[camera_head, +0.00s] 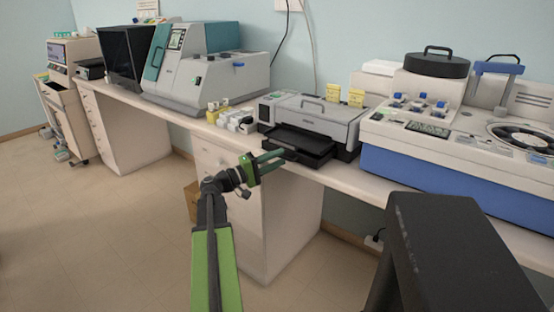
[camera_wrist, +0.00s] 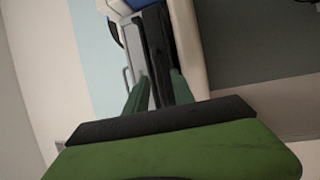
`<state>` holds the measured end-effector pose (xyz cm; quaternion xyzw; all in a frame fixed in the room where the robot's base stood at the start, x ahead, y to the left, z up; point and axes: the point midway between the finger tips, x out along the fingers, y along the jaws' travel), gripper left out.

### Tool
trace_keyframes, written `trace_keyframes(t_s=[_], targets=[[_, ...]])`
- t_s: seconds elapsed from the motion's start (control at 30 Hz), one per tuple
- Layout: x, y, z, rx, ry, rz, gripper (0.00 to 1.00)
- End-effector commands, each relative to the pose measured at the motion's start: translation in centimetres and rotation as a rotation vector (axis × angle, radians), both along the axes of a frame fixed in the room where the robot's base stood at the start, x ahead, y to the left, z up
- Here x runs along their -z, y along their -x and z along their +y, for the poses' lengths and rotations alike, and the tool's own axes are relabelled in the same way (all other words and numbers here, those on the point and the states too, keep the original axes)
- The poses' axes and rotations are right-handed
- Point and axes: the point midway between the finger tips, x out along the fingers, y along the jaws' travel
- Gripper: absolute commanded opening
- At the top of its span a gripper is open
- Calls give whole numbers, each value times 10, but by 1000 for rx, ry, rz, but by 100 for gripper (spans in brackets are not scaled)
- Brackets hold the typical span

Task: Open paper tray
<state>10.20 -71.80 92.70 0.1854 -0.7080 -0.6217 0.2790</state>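The grey printer (camera_head: 315,116) stands on the bench in the head view, with a handle on its lid. Its black paper tray (camera_head: 302,143) sticks out at the front, over the bench edge. My green gripper (camera_head: 282,157) is just in front of the tray's left part, its fingers pointing right toward the tray front. In the wrist view the two fingers (camera_wrist: 158,90) stand apart with a gap. The dark tray (camera_wrist: 156,45) shows beyond and between them. I cannot tell whether the fingers touch it.
A blue and white machine (camera_head: 450,150) stands right of the printer. Small bottles (camera_head: 232,118) and a large grey and teal machine (camera_head: 205,75) are left of it. The bench's white cabinet (camera_head: 285,225) is below. The floor (camera_head: 100,225) at left is clear.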

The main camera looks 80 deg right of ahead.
Motion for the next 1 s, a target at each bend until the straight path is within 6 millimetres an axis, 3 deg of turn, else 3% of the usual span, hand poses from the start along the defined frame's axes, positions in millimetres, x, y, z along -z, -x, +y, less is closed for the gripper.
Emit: trace_keyframes(t_s=[0.27, 0.5, 1.0], targets=[[0, 2, -1, 0, 0, 0, 29], [0, 2, -1, 1, 0, 0, 0], [0, 2, -1, 2, 0, 0, 0]])
